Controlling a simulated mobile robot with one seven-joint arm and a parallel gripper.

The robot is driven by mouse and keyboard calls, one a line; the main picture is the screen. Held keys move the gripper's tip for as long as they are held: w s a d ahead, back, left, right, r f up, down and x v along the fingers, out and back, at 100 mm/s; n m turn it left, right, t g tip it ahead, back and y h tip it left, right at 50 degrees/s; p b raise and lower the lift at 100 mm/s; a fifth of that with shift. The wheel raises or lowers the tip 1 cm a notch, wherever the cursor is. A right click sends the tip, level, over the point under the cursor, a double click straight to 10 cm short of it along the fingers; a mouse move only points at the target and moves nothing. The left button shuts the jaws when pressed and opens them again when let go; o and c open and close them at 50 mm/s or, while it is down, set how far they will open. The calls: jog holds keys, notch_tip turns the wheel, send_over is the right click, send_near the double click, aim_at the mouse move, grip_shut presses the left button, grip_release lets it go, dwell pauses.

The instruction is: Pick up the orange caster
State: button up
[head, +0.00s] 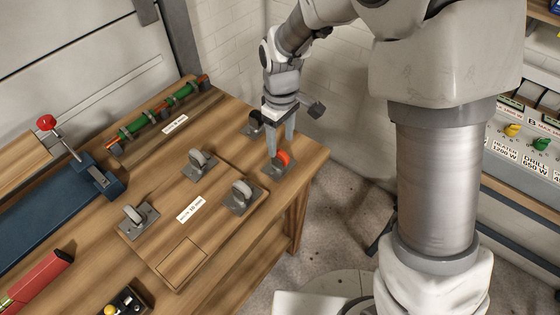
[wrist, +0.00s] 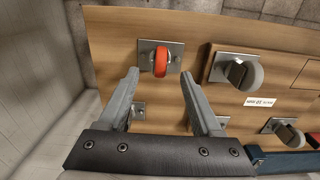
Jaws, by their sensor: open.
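The orange caster (head: 283,157) stands on its grey metal base plate near the right corner of the wooden workbench, wheel up. In the wrist view the orange caster (wrist: 160,62) shows ahead of the fingertips, between their lines. My gripper (head: 278,146) is open and reaches down from above at the caster, one finger beside the wheel in the head view. In the wrist view my gripper (wrist: 160,74) has its fingers apart with nothing held between them. Whether a finger touches the caster or plate cannot be told.
Grey casters (head: 243,196) stand close by on a wooden board, and a dark caster (head: 254,123) is behind my gripper. A green and red rod assembly (head: 158,112) lies at the back. A blue vise (head: 98,180) is at left. The bench's right edge is close to the orange caster.

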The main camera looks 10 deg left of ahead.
aim_at(280, 150)
notch_tip(280, 150, down, 5)
jog(key=shift+a+f+b, duration=0.1)
jog(key=shift+f+b, duration=0.05)
jog(key=shift+b, duration=0.25)
grip_shut()
